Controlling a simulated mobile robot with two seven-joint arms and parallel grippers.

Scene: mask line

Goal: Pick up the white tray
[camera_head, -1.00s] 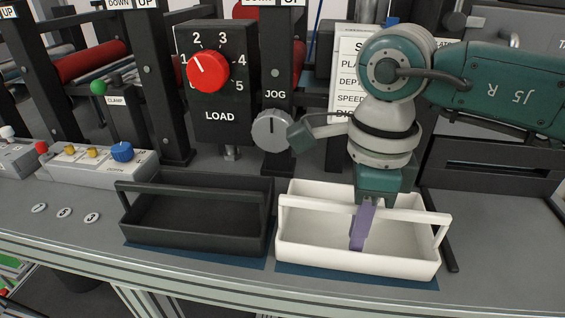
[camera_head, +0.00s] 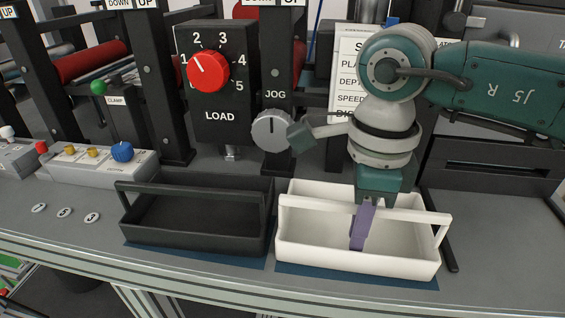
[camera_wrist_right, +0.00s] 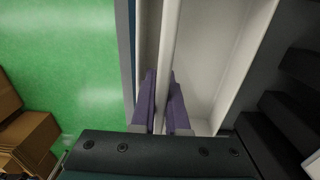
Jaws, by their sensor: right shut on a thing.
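The white tray (camera_head: 310,255) stands on a blue mat at the front of the bench in the head view. It is empty and has a long bar handle (camera_head: 318,207) across its top. My right gripper (camera_head: 362,228) comes down from above, its purple fingers at the handle near the middle. In the right wrist view the tray (camera_wrist_right: 205,70) lies below, and the handle (camera_wrist_right: 168,60) runs between the two purple fingers (camera_wrist_right: 161,100). The right gripper is shut on the handle. The tray is level and appears to rest on the mat. My left gripper is not in view.
A black tray (camera_head: 145,237) of the same shape stands just left of the white one. Behind are the black LOAD box (camera_head: 222,115), the grey JOG knob (camera_head: 271,130) and a control box (camera_head: 95,165). The bench's front edge is close to the trays.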

